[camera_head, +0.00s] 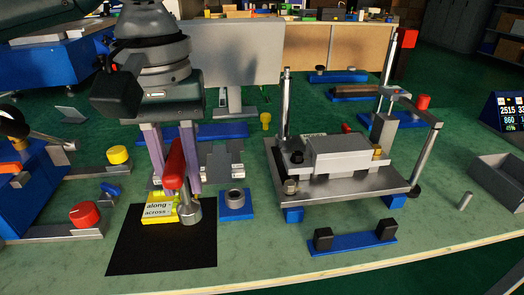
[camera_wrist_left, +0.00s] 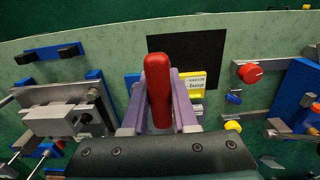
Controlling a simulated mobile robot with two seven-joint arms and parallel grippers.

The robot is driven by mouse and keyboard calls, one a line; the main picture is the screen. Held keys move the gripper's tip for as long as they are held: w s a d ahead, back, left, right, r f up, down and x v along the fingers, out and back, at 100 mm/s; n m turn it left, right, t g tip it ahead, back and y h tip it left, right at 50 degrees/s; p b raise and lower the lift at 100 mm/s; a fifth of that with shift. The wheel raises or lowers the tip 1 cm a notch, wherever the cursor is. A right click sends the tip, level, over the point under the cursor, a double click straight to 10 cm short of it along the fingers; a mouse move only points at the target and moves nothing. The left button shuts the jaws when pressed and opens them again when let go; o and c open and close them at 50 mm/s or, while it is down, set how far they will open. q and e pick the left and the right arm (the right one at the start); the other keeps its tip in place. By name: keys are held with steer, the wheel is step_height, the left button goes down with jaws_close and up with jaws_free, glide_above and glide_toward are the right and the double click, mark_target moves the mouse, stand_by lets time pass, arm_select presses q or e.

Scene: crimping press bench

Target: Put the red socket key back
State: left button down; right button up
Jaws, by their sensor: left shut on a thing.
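My left gripper (camera_head: 175,190) is shut on the red socket key (camera_head: 174,164). The key has a red handle and a grey metal socket end, which hangs down beside a yellow label block (camera_head: 157,212) and over the black mat (camera_head: 160,250). I cannot tell whether the socket end touches anything. In the left wrist view, the red handle (camera_wrist_left: 158,90) stands between the two purple fingers. A blue block with a grey metal ring (camera_head: 236,200) sits just right of the key. My right gripper is not in view.
A metal press fixture (camera_head: 340,185) stands to the right on blue feet. A blue rest with two black blocks (camera_head: 352,243) lies at the front. A red knob (camera_head: 85,214) and yellow knob (camera_head: 118,154) are at the left. A grey open bin (camera_head: 497,182) is at the far right.

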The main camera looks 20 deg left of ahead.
mark_target(188, 206)
arm_select(q)
step_height(188, 206, down, 8)
steer(key=shift+f+b, duration=0.15)
steer(key=shift+b, duration=0.85)
steer(key=c, duration=0.7)
jaws_free()
